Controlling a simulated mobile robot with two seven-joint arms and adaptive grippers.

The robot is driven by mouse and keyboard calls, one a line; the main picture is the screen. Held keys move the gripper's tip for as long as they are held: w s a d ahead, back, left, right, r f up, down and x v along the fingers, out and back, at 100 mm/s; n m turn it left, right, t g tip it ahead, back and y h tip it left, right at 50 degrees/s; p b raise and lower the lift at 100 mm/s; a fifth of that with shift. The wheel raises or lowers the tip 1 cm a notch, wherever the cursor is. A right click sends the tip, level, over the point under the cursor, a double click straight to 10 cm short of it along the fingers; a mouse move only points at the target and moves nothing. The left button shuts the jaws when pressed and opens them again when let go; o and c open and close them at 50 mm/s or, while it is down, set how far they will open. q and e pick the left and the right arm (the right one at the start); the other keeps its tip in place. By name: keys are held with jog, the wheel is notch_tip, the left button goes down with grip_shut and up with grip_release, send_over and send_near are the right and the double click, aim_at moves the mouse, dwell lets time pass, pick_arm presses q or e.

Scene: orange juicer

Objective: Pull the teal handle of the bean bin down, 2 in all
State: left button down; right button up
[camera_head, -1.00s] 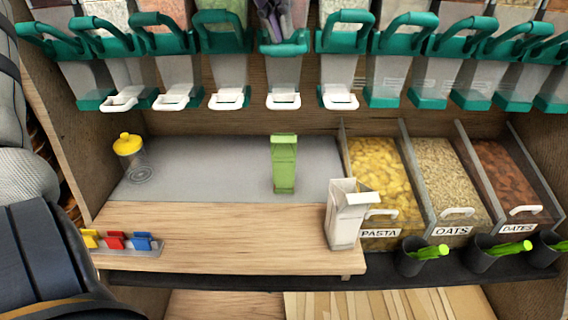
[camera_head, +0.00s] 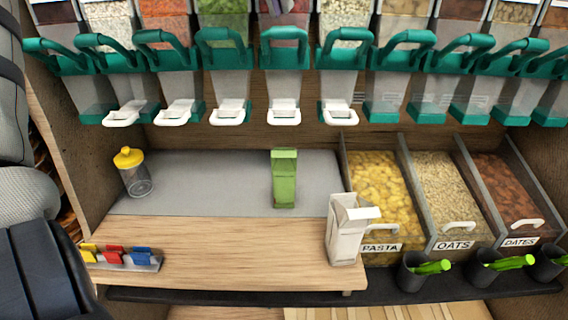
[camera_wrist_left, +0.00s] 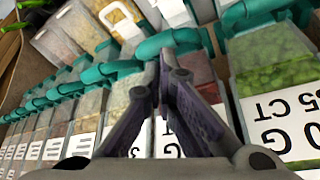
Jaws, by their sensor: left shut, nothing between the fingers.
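A row of clear bins with teal handles runs along the top in the head view. The middle bin, with reddish contents, has its teal handle (camera_head: 285,36) raised like its neighbours, above a white spout flap (camera_head: 284,112). My left gripper (camera_head: 287,7) shows only in part at the top edge, in front of this bin. In the left wrist view the gripper (camera_wrist_left: 166,62) is shut and empty, its fingertips close to the teal handle (camera_wrist_left: 168,42); I cannot tell if they touch. Which bin holds the beans is not readable. My right gripper is not in view.
Below stand a green container (camera_head: 284,178), a white carton (camera_head: 345,230) and a yellow-lidded jar (camera_head: 132,172). Open bins of pasta (camera_head: 380,200), oats (camera_head: 448,195) and dates (camera_head: 500,185) are at the right. The grey mat (camera_head: 215,180) is mostly clear.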

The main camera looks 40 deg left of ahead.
pick_arm(q)
jog(key=s+d+r, duration=0.2)
jog(key=s+r, duration=0.1)
jog(key=r, duration=0.2)
jog(key=shift+d, duration=0.35)
